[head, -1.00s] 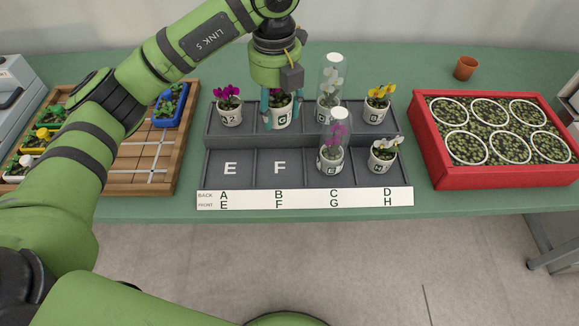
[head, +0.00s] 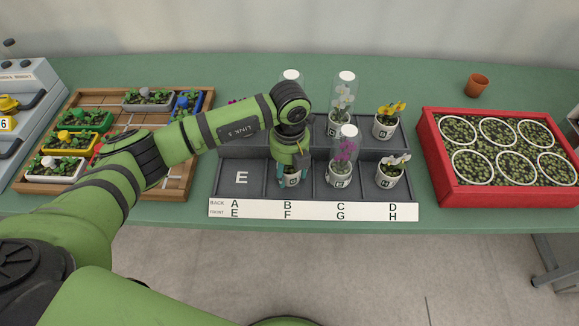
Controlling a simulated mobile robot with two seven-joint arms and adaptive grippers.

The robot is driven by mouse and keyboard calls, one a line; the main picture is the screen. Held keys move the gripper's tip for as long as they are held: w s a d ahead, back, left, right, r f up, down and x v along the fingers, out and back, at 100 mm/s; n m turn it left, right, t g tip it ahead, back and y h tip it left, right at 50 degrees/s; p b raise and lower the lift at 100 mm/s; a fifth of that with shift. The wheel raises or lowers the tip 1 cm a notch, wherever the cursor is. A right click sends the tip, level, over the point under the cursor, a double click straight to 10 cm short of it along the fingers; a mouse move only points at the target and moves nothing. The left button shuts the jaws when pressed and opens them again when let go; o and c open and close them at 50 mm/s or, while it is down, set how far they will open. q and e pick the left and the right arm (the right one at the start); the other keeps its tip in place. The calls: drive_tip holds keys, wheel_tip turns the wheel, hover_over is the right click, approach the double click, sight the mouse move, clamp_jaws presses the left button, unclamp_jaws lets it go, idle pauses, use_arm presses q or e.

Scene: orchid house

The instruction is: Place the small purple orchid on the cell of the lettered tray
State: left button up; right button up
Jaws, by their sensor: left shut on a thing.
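My left gripper (head: 290,172) is shut on a small white pot (head: 292,180), with its fingers pointing down around it. The pot is at cell F, the front-row cell right of E, of the grey lettered tray (head: 242,196). I cannot tell whether it touches the cell floor. The gripper hides its flower, which looked purple earlier, so I take it as the small purple orchid. Another purple orchid (head: 345,149) stands in a clear sleeve at cell G. A bit of magenta flower (head: 233,101) shows behind my arm at cell A. My right gripper is not in view.
A clear sleeve (head: 291,76) rises behind my wrist at cell B. A sleeved white orchid (head: 343,97), a yellow orchid (head: 391,109) and a white orchid (head: 396,159) fill cells C, D and H. A red crate (head: 500,197) stands right.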

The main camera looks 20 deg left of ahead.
use_arm(q)
drive_tip(key=shift+f, duration=0.15)
drive_tip(key=o, duration=1.3)
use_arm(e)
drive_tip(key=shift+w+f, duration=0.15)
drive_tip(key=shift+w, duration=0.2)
use_arm(q)
drive_tip(key=shift+r, duration=0.2)
wheel_tip(320, 180, up, 11)
drive_tip(key=b, duration=0.2)
drive_tip(key=shift+b, duration=0.35)
drive_tip(key=shift+r, duration=0.55)
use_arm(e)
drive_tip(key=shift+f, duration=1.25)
